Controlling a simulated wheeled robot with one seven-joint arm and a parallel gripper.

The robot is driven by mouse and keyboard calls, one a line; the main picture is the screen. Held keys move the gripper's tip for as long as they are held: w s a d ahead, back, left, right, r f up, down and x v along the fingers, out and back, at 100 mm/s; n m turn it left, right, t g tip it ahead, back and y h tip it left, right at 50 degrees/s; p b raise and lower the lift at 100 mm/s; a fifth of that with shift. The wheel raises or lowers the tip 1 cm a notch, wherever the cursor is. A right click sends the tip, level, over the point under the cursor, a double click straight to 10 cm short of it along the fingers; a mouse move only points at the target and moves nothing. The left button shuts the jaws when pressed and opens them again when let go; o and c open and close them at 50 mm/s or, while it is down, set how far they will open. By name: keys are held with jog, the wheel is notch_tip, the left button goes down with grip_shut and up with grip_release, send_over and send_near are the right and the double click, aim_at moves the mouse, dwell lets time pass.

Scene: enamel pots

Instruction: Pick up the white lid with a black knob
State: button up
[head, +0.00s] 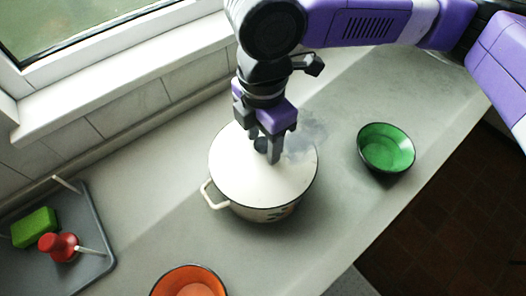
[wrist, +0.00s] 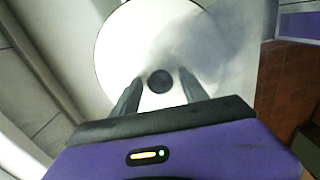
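The white lid (head: 240,172) sits on a cream enamel pot (head: 255,212) with a side handle, on the grey counter. In the wrist view the lid (wrist: 135,48) is a large white disc with its black knob (wrist: 160,81) near the middle. My gripper (head: 267,152) is right above the lid, pointing down, with its fingers at the knob. In the wrist view my gripper (wrist: 160,92) has its two fingers apart, one on each side of the knob, with small gaps showing. In the head view the knob is partly hidden by the fingers.
A green bowl (head: 386,147) stands right of the pot. An orange bowl (head: 190,283) is at the front edge. A grey tray (head: 95,235) at left holds a green sponge (head: 35,227) and a red-handled item (head: 60,246). Pale steam (wrist: 205,40) drifts by the lid. A window wall runs behind.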

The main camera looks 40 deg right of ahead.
grip_shut()
jog(key=shift+r, duration=0.2)
